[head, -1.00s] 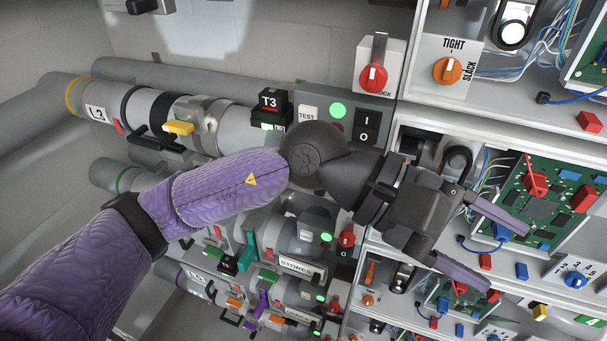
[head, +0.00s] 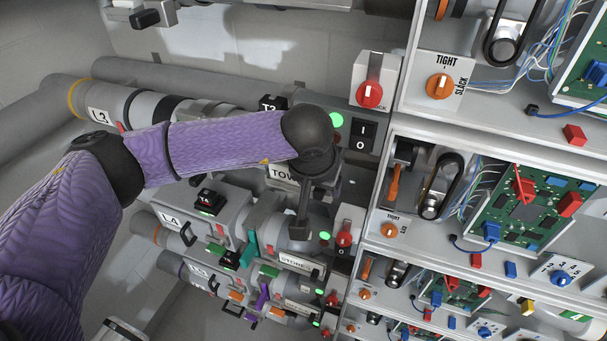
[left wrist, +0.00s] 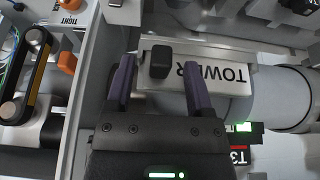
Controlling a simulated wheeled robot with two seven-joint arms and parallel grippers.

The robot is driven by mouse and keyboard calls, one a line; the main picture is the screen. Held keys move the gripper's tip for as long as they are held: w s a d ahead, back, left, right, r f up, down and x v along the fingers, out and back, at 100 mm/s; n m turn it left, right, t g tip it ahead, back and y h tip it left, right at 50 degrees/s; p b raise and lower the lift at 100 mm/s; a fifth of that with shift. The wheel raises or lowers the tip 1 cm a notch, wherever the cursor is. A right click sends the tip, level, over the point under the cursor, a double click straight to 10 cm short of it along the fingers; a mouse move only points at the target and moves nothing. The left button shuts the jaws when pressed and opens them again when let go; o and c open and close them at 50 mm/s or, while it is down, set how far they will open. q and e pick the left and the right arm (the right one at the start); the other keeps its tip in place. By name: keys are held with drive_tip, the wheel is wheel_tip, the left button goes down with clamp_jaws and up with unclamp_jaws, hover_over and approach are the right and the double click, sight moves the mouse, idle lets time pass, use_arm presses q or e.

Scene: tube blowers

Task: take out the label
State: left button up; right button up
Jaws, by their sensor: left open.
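The label, a light plate reading "TOWER" (left wrist: 233,82), sits in a holder on the grey tube in the left wrist view. A black knob (left wrist: 160,60) stands on the plate's left part, between my fingers. My left gripper (left wrist: 158,75) is open, with one purple finger on each side of the knob; I cannot tell whether they touch it. In the head view the "TOWER" label (head: 282,174) shows only partly, behind my left arm. My left gripper (head: 303,215) points down there, its fingers mostly hidden. My right gripper is not in view.
Shelves with circuit boards (head: 522,212), belts and orange knobs (head: 440,86) stand at the right. A switch box with a red knob (head: 369,95) is above the gripper. More labelled tubes with coloured clips (head: 240,250) lie below, close to the arm.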

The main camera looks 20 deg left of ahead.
use_arm(q)
clamp_jaws()
drive_tip(key=shift+r, duration=0.1)
idle(0.3)
